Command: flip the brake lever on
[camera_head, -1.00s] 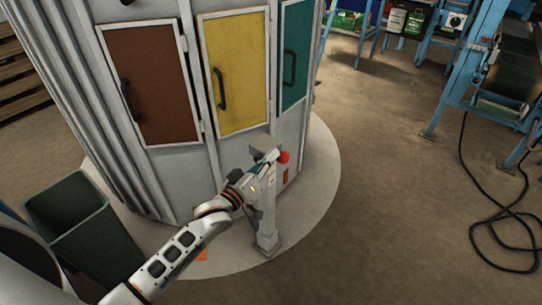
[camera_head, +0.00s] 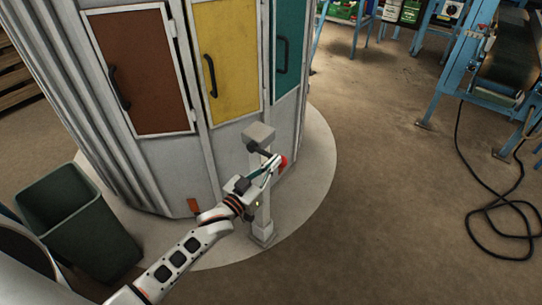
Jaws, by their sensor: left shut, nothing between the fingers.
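The brake lever stands on a pale grey post (camera_head: 262,217) with a box-shaped head (camera_head: 258,135) in front of the round cabinet. A dark lever arm (camera_head: 262,150) slants down and right from the head toward a red knob (camera_head: 283,162). My left gripper (camera_head: 273,163) is shut and empty, its fingertips at the left side of the knob and partly over it. I cannot tell whether they touch it. The gripper hides part of the post and lever. My right gripper is not in view.
The round cabinet has brown (camera_head: 139,70), yellow (camera_head: 229,58) and teal (camera_head: 288,45) doors and stands on a pale round base (camera_head: 318,165). A dark green bin (camera_head: 80,225) is at left. A black cable (camera_head: 490,210) lies at right; the middle floor is clear.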

